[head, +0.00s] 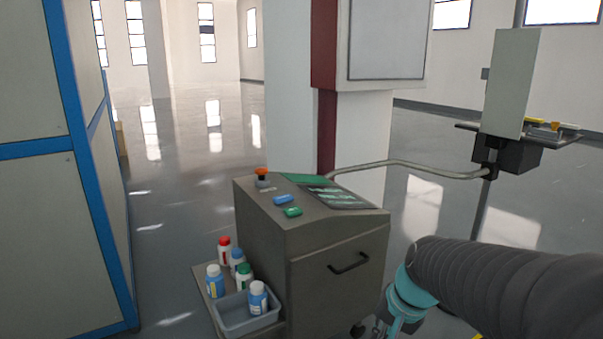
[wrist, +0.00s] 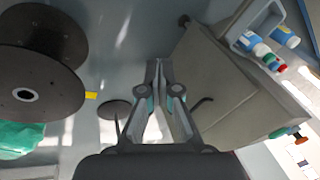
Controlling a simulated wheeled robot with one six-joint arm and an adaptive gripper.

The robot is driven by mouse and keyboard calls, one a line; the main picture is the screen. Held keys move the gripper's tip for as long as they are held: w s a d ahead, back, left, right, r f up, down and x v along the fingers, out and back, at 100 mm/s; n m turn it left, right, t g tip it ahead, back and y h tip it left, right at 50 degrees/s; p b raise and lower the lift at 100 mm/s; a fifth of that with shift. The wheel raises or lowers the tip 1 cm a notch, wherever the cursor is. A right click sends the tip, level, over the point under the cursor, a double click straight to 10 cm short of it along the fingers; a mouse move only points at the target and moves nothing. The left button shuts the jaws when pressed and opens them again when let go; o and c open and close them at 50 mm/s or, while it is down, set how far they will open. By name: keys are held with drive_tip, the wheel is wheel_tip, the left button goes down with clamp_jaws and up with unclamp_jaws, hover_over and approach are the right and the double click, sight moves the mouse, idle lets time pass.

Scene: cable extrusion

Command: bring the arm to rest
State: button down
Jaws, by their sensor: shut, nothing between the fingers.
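My gripper (wrist: 158,66) shows in the wrist view with its two fingers together at the tips and nothing between them. It points over the floor beside the grey control console (wrist: 225,95) and touches nothing that I can see. In the head view my arm reaches in from the lower right, in front of the console (head: 335,265). The gripper end there is low at the bottom edge and mostly cut off.
The console has an orange knob (head: 261,172) and a side shelf with several bottles and a grey bin (head: 247,318). A dark cable reel (wrist: 45,50) lies left in the wrist view. A blue-framed cabinet (head: 60,200) stands left. Open floor (head: 170,200) lies between cabinet and console.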

drive_tip(key=s+r+n+t+h, duration=0.2)
drive_tip(key=s+r+n, duration=0.3)
drive_tip(key=s, duration=0.8)
drive_tip(key=shift+d+t, duration=0.3)
drive_tip(key=shift+d, duration=0.15)
